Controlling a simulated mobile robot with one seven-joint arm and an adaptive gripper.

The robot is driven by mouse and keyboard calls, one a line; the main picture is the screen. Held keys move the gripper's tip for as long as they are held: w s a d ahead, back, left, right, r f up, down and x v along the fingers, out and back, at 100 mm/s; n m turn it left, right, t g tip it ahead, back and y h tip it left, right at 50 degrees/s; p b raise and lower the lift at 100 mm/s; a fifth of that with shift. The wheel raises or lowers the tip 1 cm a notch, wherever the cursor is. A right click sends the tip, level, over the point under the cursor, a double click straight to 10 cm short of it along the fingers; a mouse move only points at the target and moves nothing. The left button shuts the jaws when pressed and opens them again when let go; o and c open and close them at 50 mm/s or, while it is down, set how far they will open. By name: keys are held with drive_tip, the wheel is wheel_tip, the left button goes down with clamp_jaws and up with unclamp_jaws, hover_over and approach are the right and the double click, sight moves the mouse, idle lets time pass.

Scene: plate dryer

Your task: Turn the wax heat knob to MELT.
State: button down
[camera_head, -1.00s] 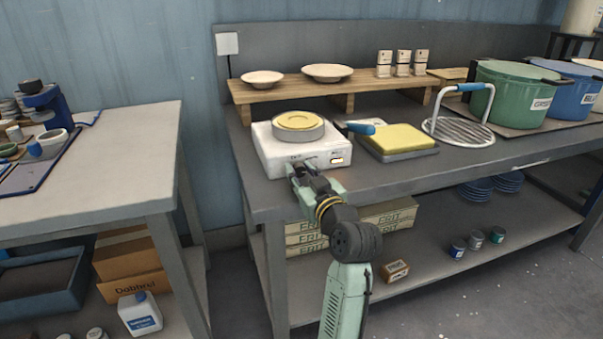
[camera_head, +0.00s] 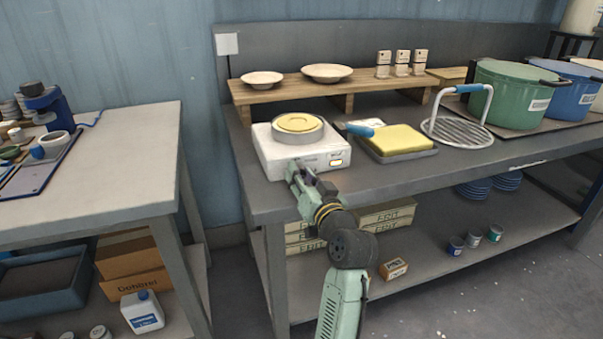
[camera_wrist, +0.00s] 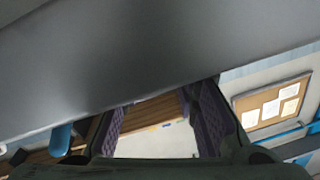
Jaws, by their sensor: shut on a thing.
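The wax heater (camera_head: 262,150) is a white box at the left end of the bench, with a round pot of yellow wax (camera_head: 299,123) on top. My gripper (camera_head: 294,168) is against the left part of that front face, shut on the wax heat knob. The knob is hidden by the fingers, and its setting cannot be read.
A wooden shelf (camera_head: 300,88) with plates stands behind. The bench's front edge is just below my wrist.

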drive_tip(key=shift+m, duration=0.3)
drive_tip(key=c, duration=1.2)
unclamp_jaws()
drive_tip(key=shift+c, duration=0.2)
drive_tip(key=v, duration=1.2)
drive_tip(key=shift+f, duration=0.1)
